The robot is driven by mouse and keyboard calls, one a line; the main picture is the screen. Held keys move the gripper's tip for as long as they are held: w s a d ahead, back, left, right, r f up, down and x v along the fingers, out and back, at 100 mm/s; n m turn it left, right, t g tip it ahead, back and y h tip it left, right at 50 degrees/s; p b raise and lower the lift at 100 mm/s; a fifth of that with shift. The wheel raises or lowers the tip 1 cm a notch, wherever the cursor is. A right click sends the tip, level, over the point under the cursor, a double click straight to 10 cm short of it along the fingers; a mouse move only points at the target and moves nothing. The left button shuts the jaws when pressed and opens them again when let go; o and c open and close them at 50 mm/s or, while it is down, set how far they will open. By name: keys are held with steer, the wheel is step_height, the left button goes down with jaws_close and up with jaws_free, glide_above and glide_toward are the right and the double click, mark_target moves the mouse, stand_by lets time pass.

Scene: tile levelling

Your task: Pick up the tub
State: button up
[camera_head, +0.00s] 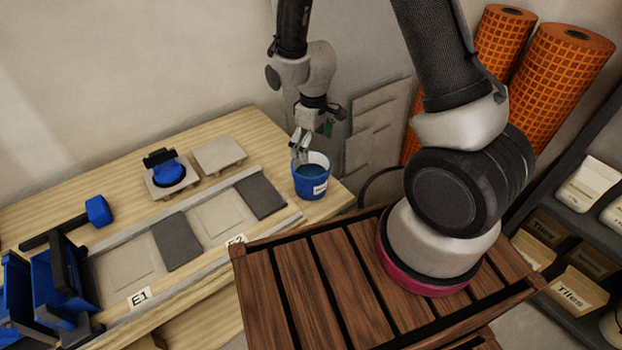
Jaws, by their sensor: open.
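The tub (311,183) is a small blue bucket with a pale label, standing upright near the right end of the wooden workbench. Its open top shows a dark blue inside. My gripper (301,155) is above the tub's left rim, pointing down, with its fingers open. The fingertips overlap the rim in this view, and I cannot tell whether they touch it or straddle its wall.
Left of the tub are dark and pale tiles (260,197), a blue suction lifter (168,173) on a tile, and a mallet (97,211). Blue bins (62,280) stand at the left. A slatted wooden surface (300,280) is in front, and orange rolls (560,65) stand behind.

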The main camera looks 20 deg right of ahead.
glide_toward(311, 174)
steer(key=shift+n, duration=0.3)
steer(key=s+f, duration=0.1)
steer(key=s+a+f, duration=0.1)
steer(key=f, duration=0.1)
steer(key=s+f, duration=0.2)
steer(key=shift+a+f, duration=0.1)
steer(key=shift+a, duration=0.15)
steer(key=shift+c, duration=0.4)
steer(key=shift+s, duration=0.1)
steer(key=c, duration=1)
